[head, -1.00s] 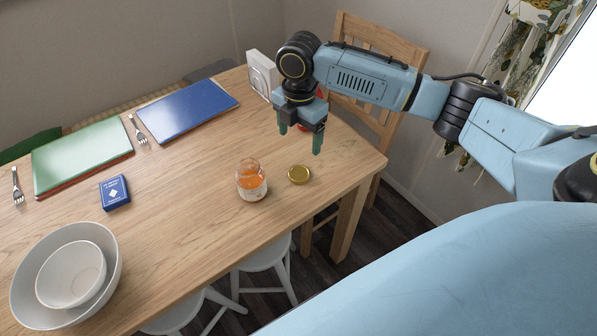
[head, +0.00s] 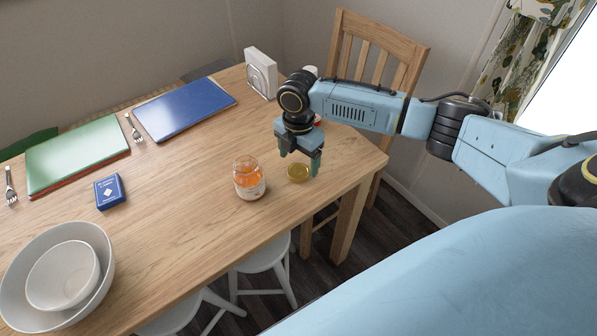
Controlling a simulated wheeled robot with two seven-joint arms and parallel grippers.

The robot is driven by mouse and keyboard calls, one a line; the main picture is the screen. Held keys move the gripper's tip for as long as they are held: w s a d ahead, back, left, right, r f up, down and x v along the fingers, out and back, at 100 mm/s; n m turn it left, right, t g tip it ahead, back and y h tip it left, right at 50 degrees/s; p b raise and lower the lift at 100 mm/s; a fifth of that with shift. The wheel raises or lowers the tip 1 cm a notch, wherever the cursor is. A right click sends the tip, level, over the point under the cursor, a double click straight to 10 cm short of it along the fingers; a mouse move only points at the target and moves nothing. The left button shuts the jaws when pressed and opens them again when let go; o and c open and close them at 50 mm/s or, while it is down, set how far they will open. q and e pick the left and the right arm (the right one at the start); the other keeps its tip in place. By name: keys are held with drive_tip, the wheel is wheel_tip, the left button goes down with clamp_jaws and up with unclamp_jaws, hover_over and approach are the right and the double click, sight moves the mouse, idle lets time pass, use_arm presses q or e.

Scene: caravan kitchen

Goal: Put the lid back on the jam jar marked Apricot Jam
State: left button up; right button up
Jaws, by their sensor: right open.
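The jam jar (head: 249,180) stands upright and open on the wooden table, with orange jam inside and a pale label too small to read. The gold lid (head: 298,173) lies flat on the table just right of the jar, apart from it. My right gripper (head: 299,163) is open and points down over the lid, its green-tipped fingers close above or around it. I cannot tell whether the fingers touch the lid. My left gripper is not in view.
The table (head: 190,210) has a blue card box (head: 110,192), nested white bowls (head: 106,275), a green placemat (head: 78,152), a blue placemat (head: 184,108), forks and a white napkin holder (head: 261,74). The table's edge is close to the lid. A wooden chair (head: 385,50) stands behind.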

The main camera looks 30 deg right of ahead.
sight(299, 170)
drive_tip(key=f, duration=0.3)
drive_tip(key=shift+d+b, duration=0.3)
drive_tip(key=shift+w+a+f, duration=0.1)
drive_tip(key=shift+a+f, duration=0.15)
drive_tip(key=shift+a, duration=0.1)
drive_tip(key=shift+d, duration=0.1)
drive_tip(key=c, duration=1)
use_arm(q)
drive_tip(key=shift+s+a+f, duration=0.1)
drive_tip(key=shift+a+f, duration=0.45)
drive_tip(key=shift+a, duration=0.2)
use_arm(e)
drive_tip(key=shift+c, duration=0.2)
